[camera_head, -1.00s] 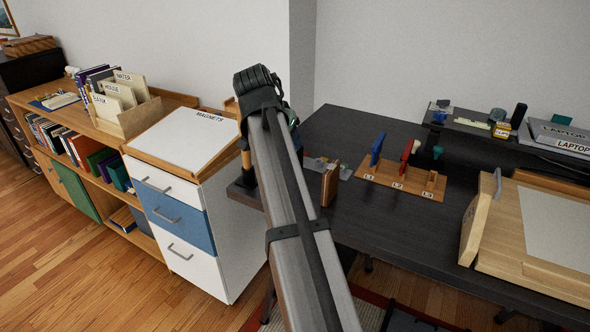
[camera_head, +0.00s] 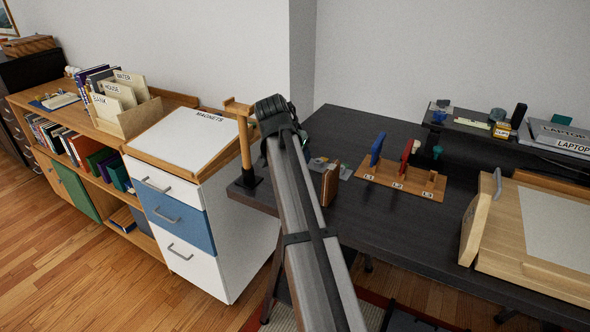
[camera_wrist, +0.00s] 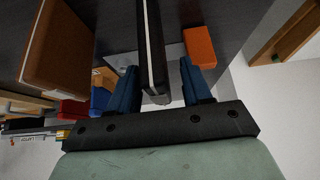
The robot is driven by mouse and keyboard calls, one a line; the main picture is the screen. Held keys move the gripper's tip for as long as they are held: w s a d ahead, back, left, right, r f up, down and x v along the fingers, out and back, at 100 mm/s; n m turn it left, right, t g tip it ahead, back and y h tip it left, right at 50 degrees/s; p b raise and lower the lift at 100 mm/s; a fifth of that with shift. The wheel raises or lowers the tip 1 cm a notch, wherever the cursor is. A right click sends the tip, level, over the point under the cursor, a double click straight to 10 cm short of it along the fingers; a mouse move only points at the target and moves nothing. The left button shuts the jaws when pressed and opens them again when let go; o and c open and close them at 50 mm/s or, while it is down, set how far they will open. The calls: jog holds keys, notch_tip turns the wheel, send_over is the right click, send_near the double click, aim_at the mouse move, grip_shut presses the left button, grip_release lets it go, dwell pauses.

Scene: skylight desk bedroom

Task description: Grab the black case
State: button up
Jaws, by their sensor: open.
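In the wrist view, a slim black case (camera_wrist: 151,48) with a pale edge stands on end between the two blue fingers of my gripper (camera_wrist: 158,68). The fingers are open, one on each side of it, with a visible gap at each side. In the head view my arm covers the gripper and this case at the left part of the dark desk (camera_head: 390,225).
A brown block (camera_wrist: 62,45) stands left of the case in the wrist view, and an orange block (camera_wrist: 199,48) lies to its right. In the head view, a wooden slotted rack (camera_head: 400,182) and a wooden stand (camera_head: 245,140) are nearby.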

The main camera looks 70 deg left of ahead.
jog(key=shift+w+a+f, duration=0.1)
jog(key=shift+f, duration=0.1)
grip_shut()
dwell(0.3)
jog(key=shift+r, duration=0.2)
